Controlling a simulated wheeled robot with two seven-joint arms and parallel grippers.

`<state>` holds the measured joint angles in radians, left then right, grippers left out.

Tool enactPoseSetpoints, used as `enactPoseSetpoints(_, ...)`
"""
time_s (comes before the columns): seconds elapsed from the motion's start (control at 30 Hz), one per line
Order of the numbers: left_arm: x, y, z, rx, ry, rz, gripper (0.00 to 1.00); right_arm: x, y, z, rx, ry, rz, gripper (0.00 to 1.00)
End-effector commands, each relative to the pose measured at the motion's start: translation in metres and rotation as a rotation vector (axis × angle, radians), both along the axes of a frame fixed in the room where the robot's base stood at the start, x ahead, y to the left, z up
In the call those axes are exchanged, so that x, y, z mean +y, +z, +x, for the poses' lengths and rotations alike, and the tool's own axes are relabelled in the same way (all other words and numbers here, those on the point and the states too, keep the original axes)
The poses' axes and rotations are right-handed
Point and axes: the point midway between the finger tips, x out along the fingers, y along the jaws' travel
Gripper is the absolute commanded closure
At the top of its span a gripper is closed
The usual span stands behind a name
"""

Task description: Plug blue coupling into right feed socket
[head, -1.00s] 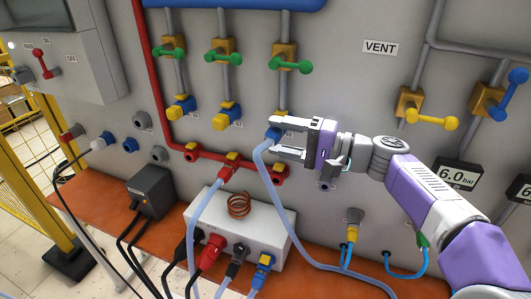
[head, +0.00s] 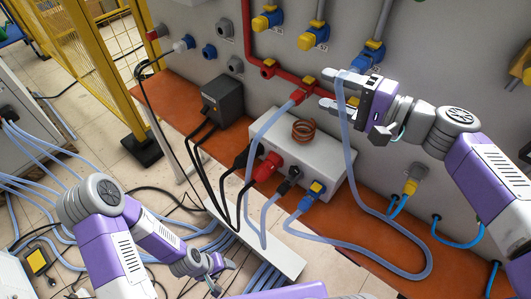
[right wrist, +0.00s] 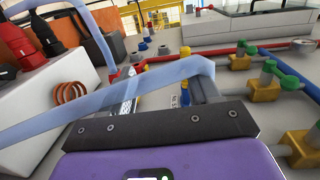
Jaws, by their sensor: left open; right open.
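My right gripper (head: 328,90) is open near the panel, just below the right feed socket (head: 372,54), which has a yellow top. A light blue hose (head: 347,140) rises to the gripper and bends over its fingers. In the right wrist view the hose (right wrist: 130,92) bends sharply and drops behind the gripper's dark edge. The blue coupling at its end is largely hidden by the fingers; I cannot tell whether it is in the socket. My left gripper (head: 217,263) is open, low over the floor cables, away from the panel.
A white box (head: 335,150) with a copper coil (head: 304,131) and several plugged cables stands on the orange bench (head: 185,110). A black box (head: 222,98) stands left of it. Two other feed sockets (head: 264,20) (head: 312,39) are on the panel. Hoses cross the floor.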

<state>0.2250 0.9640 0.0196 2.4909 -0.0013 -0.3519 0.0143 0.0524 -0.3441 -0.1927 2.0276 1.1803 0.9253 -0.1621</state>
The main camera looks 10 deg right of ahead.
Motion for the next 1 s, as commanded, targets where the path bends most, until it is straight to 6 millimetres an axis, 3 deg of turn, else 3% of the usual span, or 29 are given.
enactPoseSetpoints(0.5, 0.000, 0.042, 0.000, 0.000, 0.000, 0.000, 0.38, 0.053, -0.079, 0.039, 0.214, 0.140, -0.233, 0.39)
enactPoseSetpoints(1.0, 0.000, 0.085, 0.000, 0.000, 0.000, 0.000, 0.38, 0.108, -0.161, 0.041, 0.475, 0.300, -0.617, 0.39)
